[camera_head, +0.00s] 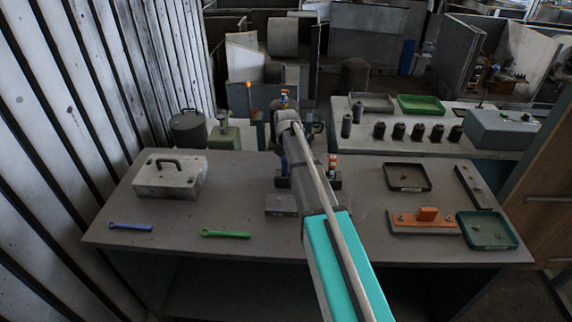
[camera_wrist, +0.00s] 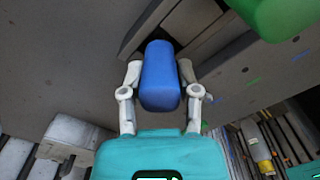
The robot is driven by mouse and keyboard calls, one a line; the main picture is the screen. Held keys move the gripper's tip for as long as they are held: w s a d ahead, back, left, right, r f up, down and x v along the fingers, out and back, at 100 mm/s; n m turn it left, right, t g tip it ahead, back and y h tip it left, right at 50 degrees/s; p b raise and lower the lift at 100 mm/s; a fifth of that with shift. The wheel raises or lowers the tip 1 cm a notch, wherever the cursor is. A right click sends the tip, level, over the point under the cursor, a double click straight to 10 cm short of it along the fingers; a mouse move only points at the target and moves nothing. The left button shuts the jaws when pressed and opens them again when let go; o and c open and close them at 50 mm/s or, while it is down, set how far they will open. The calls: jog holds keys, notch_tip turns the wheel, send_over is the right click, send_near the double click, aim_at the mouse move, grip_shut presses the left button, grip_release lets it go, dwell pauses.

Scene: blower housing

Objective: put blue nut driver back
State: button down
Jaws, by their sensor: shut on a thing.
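The blue nut driver (camera_wrist: 160,76) shows in the wrist view as a thick blue handle. My gripper (camera_wrist: 160,84) is shut on it, with one finger on each side. The handle hides its shaft and tip, so I cannot tell whether it is in a slot. A dark rack (camera_head: 334,181) stands on the table in the head view, mostly behind my arm, with an orange-topped tool (camera_head: 332,164) at its right part. My arm hides the gripper's fingertips in the head view. A green rounded thing (camera_wrist: 283,15) is close by at the wrist view's upper right.
On the table are a grey case (camera_head: 168,178), a blue wrench (camera_head: 131,227), a green wrench (camera_head: 226,234), a dark tray (camera_head: 407,178), a green tray (camera_head: 488,231) and an orange-topped block (camera_head: 425,221). A second bench (camera_head: 400,150) stands behind.

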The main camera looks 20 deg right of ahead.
jog(key=shift+c, duration=1.3)
grip_release()
jog(key=shift+o, duration=1.3)
jog(key=shift+r, duration=0.1)
jog(key=shift+r+p, duration=3.95)
jog(key=shift+p, duration=0.1)
